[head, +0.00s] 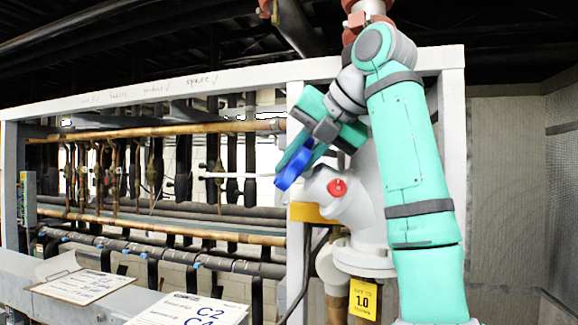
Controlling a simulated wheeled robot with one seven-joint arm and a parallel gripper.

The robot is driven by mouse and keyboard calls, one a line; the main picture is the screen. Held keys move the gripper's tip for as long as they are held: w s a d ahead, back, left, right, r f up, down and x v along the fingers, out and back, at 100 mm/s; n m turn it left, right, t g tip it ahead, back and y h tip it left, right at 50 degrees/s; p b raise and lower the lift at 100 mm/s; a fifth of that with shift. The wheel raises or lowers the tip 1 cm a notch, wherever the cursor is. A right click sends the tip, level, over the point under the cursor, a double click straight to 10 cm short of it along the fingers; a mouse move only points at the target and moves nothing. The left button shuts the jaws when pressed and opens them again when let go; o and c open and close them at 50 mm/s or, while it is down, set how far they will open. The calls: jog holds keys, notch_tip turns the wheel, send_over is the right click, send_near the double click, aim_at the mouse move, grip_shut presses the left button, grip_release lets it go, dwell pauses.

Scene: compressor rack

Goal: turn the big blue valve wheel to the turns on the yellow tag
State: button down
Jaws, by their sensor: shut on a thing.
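The blue valve wheel (291,170) is in the middle of the head view, seen nearly edge-on and tilted, in front of a pale grey valve body (358,205). My gripper (303,151) reaches it from the upper right and is shut on its rim. The fingertips are small and partly hidden, so the exact grip is hard to see.
A red cap (337,187) sits on the valve body close to the wheel. A pale rack frame (297,255) with copper and dark pipes stands at left. A clipboard (82,287) and a paper marked C2 (180,312) lie at lower left. A mesh wall (505,190) is at right.

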jog(key=shift+d, duration=0.1)
jog(key=c, duration=1.9)
grip_release()
jog(key=v, duration=1)
jog(key=shift+s+d+r, duration=0.2)
jog(key=shift+s, duration=0.05)
jog(key=shift+w, duration=0.1)
